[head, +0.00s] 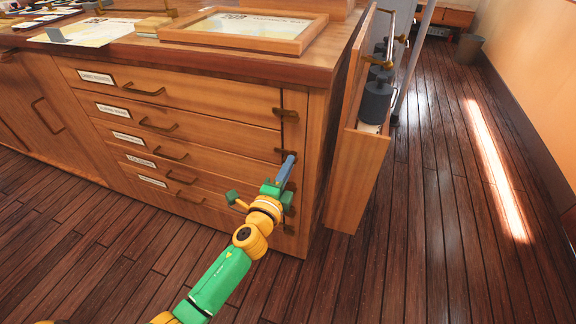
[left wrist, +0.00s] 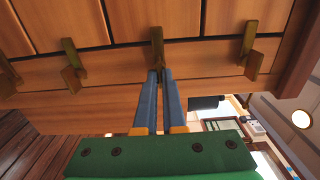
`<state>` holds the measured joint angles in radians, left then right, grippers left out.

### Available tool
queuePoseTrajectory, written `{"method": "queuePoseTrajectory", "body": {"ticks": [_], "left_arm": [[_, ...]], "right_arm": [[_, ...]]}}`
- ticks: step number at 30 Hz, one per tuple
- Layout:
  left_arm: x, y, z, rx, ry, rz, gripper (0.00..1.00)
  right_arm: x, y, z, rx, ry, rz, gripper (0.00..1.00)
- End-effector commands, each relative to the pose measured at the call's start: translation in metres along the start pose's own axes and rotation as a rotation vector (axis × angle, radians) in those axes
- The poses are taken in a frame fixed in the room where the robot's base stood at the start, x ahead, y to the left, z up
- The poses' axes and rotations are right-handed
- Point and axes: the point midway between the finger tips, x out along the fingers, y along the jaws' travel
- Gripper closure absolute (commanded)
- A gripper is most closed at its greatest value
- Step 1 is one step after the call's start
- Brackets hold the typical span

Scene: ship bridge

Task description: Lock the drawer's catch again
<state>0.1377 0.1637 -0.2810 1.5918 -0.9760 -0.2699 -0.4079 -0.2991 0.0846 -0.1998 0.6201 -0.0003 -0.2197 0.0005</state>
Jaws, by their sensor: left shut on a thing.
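The wooden chest (head: 205,140) has a column of flat drawers with brass pulls and white labels; their fronts look flush. Brass catches run down its right-hand post, and the top one (head: 285,113) is clear. My left gripper (head: 287,162) has its blue fingers at the second catch from the top (head: 284,153). In the left wrist view the fingers (left wrist: 159,76) are closed together on the lower end of this catch (left wrist: 157,45). The catch lies across the gap between drawer front and post, much like the neighbouring catch (left wrist: 250,45). The fingertips partly hide its end. My right gripper is not in view.
A framed chart (head: 245,30) and papers (head: 90,33) lie on the chest top. A narrow wooden rack (head: 358,180) with dark cylinders (head: 375,102) stands close to the chest's right side. The plank floor (head: 450,240) in front and right is clear. A bin (head: 468,48) stands far back.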

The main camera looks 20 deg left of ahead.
Motion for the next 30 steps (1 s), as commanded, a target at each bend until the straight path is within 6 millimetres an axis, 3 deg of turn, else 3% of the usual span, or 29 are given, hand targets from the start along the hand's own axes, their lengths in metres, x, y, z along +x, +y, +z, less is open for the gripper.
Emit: {"method": "queuePoseTrajectory", "body": {"ticks": [16, 18, 20, 30], "left_arm": [[-0.0003, 0.0013, -0.0003, 0.022, 0.001, 0.002, 1.0], [-0.0002, 0.0013, -0.0003, 0.022, 0.001, 0.002, 0.77], [-0.0002, 0.0011, -0.0003, 0.021, 0.0, 0.002, 0.63], [-0.0053, 0.001, -0.0002, 0.02, 0.0, 0.003, 0.63]], "right_arm": [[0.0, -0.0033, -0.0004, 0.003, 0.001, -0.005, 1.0], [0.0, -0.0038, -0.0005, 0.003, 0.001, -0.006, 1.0], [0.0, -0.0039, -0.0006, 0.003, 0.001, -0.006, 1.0], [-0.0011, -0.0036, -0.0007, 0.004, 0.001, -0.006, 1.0]]}}
